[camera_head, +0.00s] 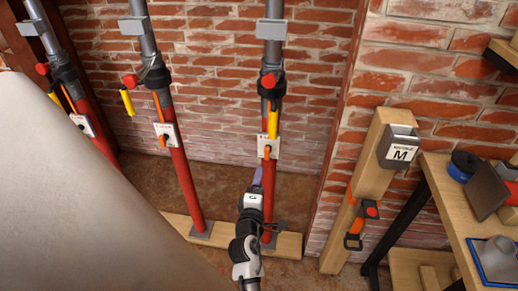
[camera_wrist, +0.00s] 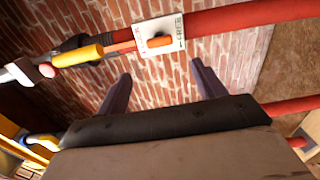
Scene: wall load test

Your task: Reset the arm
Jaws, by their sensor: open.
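My gripper (camera_head: 258,176) is in the lower middle of the head view, in front of the lower part of the right-hand red and grey prop. In the wrist view my gripper (camera_wrist: 160,80) shows two dark fingers spread apart, with nothing between them but the brick wall behind. The right-hand prop (camera_head: 269,190) stands upright with a yellow-handled orange lever (camera_head: 272,124) and a white label plate (camera_head: 268,148). In the wrist view the label plate (camera_wrist: 160,37) and a yellow handle (camera_wrist: 78,56) lie beyond the fingertips, apart from them.
Two more props stand to the left, the middle one (camera_head: 180,185) and a far-left one (camera_head: 95,140). A wooden beam (camera_head: 222,234) lies along the floor under them. A wooden post (camera_head: 372,170) with a grey box (camera_head: 399,146) and a wooden workbench (camera_head: 448,215) stand at right.

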